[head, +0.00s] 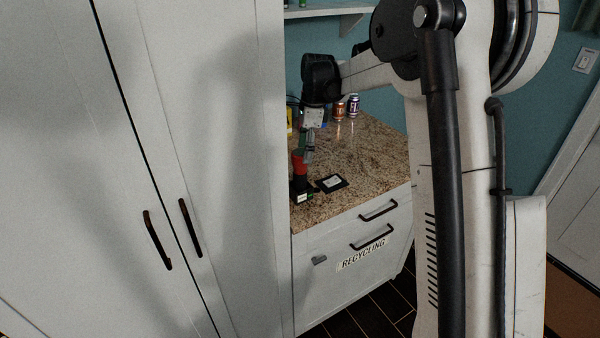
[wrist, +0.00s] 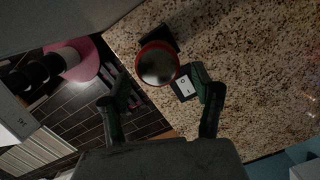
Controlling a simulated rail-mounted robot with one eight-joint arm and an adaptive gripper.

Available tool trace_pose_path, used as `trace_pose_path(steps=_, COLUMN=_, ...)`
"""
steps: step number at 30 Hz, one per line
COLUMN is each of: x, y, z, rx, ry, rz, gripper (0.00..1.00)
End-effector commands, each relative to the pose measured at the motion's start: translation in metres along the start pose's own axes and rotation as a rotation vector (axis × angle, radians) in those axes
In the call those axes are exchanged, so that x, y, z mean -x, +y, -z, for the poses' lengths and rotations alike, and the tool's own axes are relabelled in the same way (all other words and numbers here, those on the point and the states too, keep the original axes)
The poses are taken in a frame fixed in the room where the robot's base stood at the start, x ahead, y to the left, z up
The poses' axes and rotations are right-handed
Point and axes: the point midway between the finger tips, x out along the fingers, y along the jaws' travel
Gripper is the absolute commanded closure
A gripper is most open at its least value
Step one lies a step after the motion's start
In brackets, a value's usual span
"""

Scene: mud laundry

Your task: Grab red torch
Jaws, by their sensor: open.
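The red torch (head: 300,164) stands upright near the front edge of the granite counter, close to the tall cabinet. In the wrist view I look down on its round red rim and dark, glassy end (wrist: 157,64). My gripper (head: 306,147) points down over the counter, just above the torch. In the wrist view its two green-padded fingers (wrist: 160,80) are spread apart, with the torch end between and slightly beyond the tips. The gripper is open and holds nothing. The torch's lower part is hidden in the wrist view.
A black card with a white label (head: 331,183) lies beside the torch, near the right finger. A small black labelled item (head: 303,197) sits at the torch's foot. Two cans (head: 346,107) stand farther back. The tall white cabinet (head: 225,150) rises close on the left.

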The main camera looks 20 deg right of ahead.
Motion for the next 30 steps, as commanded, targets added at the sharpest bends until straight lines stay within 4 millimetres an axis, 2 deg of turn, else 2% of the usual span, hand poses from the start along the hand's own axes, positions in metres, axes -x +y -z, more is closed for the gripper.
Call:
trace_pose_path(steps=8, x=-0.018, y=0.000, z=-0.003, rx=0.001, ry=0.000, rz=0.000, gripper=0.38)
trace_pose_path(steps=14, x=-0.043, y=0.001, z=-0.013, rx=0.001, ry=0.000, rz=0.000, gripper=0.38)
trace_pose_path(steps=18, x=-0.059, y=0.001, z=-0.012, rx=0.000, ry=0.000, rz=0.000, gripper=0.38)
trace_pose_path(steps=27, x=-0.065, y=0.001, z=-0.012, rx=0.000, ry=0.000, rz=0.000, gripper=0.38)
trace_pose_path(steps=30, x=-0.065, y=0.001, z=-0.012, rx=0.000, ry=0.000, rz=0.000, gripper=0.50)
